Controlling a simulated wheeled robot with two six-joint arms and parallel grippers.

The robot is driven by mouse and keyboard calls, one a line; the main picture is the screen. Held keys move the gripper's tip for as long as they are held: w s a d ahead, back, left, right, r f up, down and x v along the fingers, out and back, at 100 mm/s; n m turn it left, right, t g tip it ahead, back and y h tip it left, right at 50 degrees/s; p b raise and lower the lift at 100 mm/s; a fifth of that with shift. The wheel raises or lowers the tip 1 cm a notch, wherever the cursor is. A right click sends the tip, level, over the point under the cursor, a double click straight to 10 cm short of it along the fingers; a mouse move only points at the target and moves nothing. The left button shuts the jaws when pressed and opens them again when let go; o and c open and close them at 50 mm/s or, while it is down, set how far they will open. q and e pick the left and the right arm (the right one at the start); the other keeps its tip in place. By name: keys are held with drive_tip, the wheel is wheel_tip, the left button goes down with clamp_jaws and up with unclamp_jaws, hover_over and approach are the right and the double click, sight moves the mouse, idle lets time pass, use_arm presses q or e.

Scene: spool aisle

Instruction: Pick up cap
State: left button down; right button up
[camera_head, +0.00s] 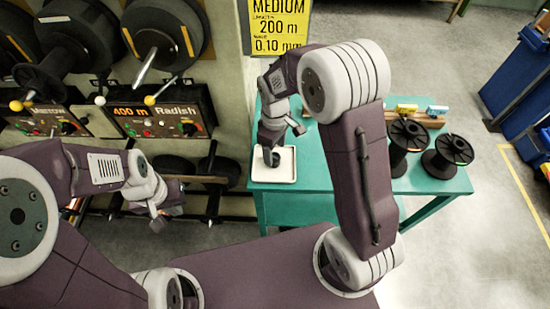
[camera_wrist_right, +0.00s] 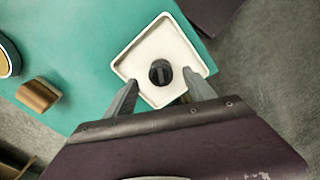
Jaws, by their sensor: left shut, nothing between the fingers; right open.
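A small round black cap (camera_wrist_right: 160,72) with a raised bar across its top sits in a square white tray (camera_wrist_right: 150,38) on the teal table. In the head view the tray (camera_head: 258,177) is at the table's left end. My right gripper (camera_head: 272,150) is over the tray, pointing down. In the right wrist view its open fingers (camera_wrist_right: 161,82) reach to either side of the cap, with gaps; I cannot tell their height above it. My left gripper (camera_head: 161,215) is shut and empty, low at the left, away from the table.
Black spools (camera_head: 448,152) stand at the right of the teal table (camera_head: 315,178), with small boxes (camera_head: 407,109) behind. A brown block (camera_wrist_right: 38,95) lies beside the tray. A spool rack with control boxes (camera_head: 160,115) is at left. Blue bins (camera_head: 518,70) are at right.

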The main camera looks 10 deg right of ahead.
sight(275, 157)
wheel_tip(275, 157, down, 4)
drive_tip(key=shift+s+a+f, duration=0.1)
drive_tip(key=shift+a, duration=0.05)
drive_tip(key=shift+f, duration=0.45)
clamp_jaws()
drive_tip(key=shift+r, duration=0.15)
drive_tip(key=r, duration=0.4)
drive_tip(key=shift+s+r, duration=0.2)
drive_tip(key=s+d+r, duration=0.2)
drive_tip(key=s+r, duration=0.4)
drive_tip(key=s, duration=0.5)
drive_tip(key=shift+d+r+b, duration=0.2)
drive_tip(key=shift+d+b, duration=0.1)
drive_tip(key=shift+d, duration=0.1)
